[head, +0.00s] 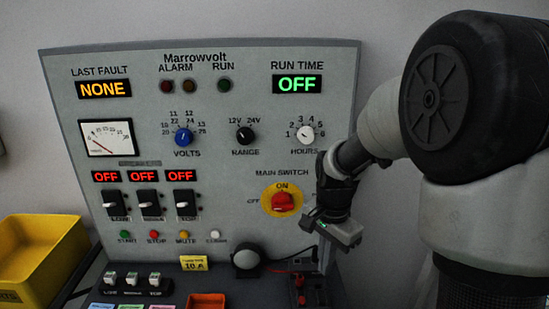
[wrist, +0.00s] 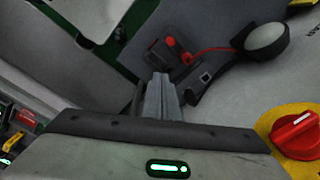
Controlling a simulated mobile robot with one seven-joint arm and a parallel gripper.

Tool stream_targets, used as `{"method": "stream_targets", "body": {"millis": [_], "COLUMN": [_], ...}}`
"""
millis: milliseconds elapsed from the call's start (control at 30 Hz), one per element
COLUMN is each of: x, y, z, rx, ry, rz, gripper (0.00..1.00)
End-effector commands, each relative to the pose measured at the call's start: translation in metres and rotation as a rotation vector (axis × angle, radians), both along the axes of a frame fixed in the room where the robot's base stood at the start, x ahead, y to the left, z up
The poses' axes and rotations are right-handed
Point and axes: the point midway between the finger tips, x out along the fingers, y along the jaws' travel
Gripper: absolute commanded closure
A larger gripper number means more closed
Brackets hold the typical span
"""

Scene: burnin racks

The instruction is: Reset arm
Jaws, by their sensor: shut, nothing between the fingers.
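My gripper (head: 325,228) hangs at the end of my arm in front of the right side of the grey Marrowvolt panel (head: 215,140), just right of the red main switch (head: 283,202). In the wrist view my gripper (wrist: 163,85) has its fingers together and empty. The red switch (wrist: 294,133) sits on its yellow plate at the right of that view. My arm comes in from the right and hides the panel's right edge.
A yellow bin (head: 40,255) stands at left. An orange tray (head: 206,301) sits at the front. The panel shows NONE and several OFF displays.

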Motion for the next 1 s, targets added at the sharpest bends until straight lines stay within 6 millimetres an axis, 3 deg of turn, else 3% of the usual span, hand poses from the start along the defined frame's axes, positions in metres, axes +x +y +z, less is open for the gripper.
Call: {"method": "stream_targets", "body": {"millis": [33, 200, 400, 633, 1000], "x": [-0.008, -0.052, -0.114, -0.163, -0.174], "y": [0.0, -0.001, -0.001, 0.0, 0.001], "z": [0.031, 0.117, 0.188, 0.219, 0.222], "rx": [-0.008, -0.053, -0.134, -0.221, -0.246], "ry": [-0.037, -0.158, -0.294, -0.393, -0.414], "rz": [0.054, 0.314, 0.627, 0.874, 0.942], "gripper": [1.0, 1.0, 1.0, 1.0, 1.0]}}
